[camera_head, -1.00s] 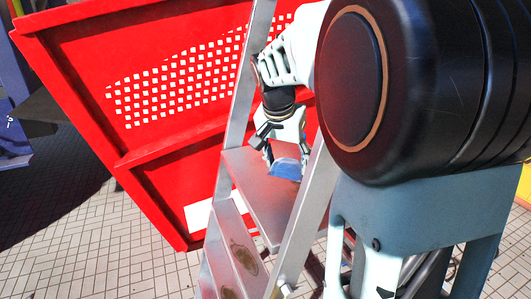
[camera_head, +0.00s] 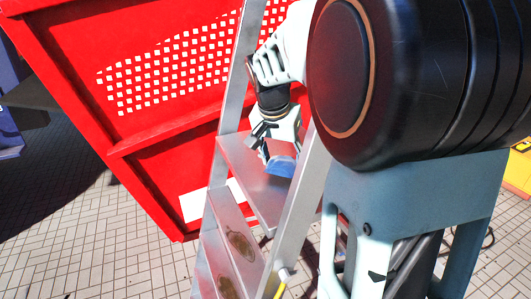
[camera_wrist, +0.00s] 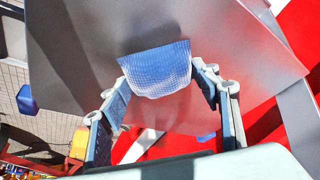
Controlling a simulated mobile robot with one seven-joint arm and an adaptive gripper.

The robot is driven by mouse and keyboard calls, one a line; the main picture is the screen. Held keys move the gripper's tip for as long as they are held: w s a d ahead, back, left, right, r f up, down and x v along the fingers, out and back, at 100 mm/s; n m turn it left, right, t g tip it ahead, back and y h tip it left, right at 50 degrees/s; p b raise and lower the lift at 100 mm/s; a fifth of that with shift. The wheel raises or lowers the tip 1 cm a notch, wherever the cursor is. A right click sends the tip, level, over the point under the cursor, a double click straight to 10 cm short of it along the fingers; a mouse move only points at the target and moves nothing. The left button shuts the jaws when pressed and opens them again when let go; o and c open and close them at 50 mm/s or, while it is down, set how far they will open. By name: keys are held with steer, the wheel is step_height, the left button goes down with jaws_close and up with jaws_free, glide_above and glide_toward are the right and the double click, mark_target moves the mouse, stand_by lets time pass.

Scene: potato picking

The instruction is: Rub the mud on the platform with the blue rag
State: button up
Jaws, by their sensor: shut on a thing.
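The blue rag (camera_head: 283,167) is held between the fingertips of my gripper (camera_head: 275,154), over the metal platform (camera_head: 262,196) of a stepladder. In the wrist view the rag (camera_wrist: 157,70) spans between both fingers of my gripper (camera_wrist: 162,82), against the grey platform surface (camera_wrist: 85,60). I cannot tell whether the rag touches the platform. No clear mud patch shows on the visible part of the platform; the rag and gripper hide some of it. Brown muddy marks (camera_head: 241,246) show on the lower steps.
The ladder's metal side rails (camera_head: 303,195) rise on both sides of the platform, close to my arm. A large red panel with a white grid (camera_head: 75,80) stands behind the ladder. Tiled floor (camera_head: 90,240) is open at the lower left.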

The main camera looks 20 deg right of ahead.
steer(key=shift+f+b, duration=0.9)
steer(key=shift+f, duration=0.1)
steer(key=shift+d, duration=0.1)
